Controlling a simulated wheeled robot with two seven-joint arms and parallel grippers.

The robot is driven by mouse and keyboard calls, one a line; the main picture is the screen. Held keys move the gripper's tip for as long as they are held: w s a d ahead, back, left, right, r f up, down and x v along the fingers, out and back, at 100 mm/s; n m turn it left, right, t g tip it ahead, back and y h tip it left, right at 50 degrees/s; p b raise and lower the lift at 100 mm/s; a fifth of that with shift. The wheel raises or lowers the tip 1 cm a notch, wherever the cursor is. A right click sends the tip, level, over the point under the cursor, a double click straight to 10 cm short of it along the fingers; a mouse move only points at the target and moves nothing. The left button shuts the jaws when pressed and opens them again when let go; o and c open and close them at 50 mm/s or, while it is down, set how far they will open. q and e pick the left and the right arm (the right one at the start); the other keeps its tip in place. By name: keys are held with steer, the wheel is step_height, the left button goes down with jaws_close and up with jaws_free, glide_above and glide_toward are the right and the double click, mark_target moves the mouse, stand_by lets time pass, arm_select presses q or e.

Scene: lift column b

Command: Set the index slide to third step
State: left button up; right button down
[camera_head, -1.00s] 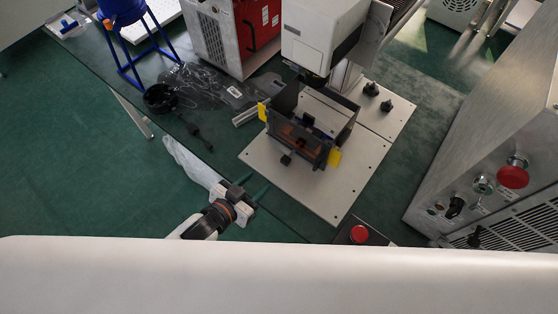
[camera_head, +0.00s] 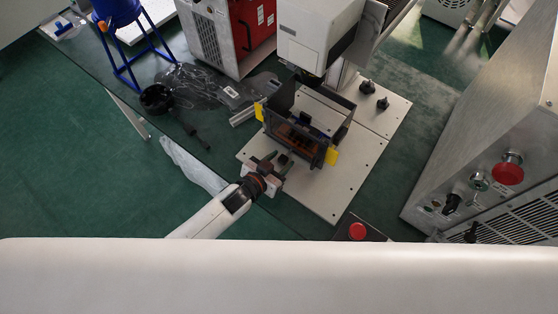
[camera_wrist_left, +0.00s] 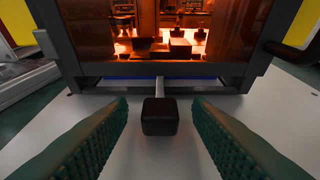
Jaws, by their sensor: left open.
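The index slide's dark square knob (camera_wrist_left: 160,116) sits on a thin light rod in front of the dark-framed fixture box. In the left wrist view it lies between the two green fingers of my left gripper (camera_wrist_left: 160,130), with a gap on both sides. In the head view my left gripper (camera_head: 270,162) is open at the front of the fixture, and the knob shows small near its fingertips (camera_head: 284,158). The fixture box (camera_head: 307,115) has an orange see-through front (camera_wrist_left: 185,35). Step marks for the slide cannot be made out. My right gripper is not in view.
The fixture stands on a pale base plate (camera_head: 330,196) under a white machine head (camera_head: 318,35). Yellow tabs (camera_head: 332,156) stick out at its sides. A red button (camera_head: 357,231) is at the front right; black knobs (camera_head: 382,103) stand behind right. A metal cabinet (camera_head: 490,130) is at far right.

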arm_select(q)
jaws_close()
steer(key=shift+w+a, duration=0.5)
steer(key=shift+a, duration=0.15)
steer(key=shift+w+a, duration=0.45)
steer(key=shift+a, duration=0.2)
jaws_free()
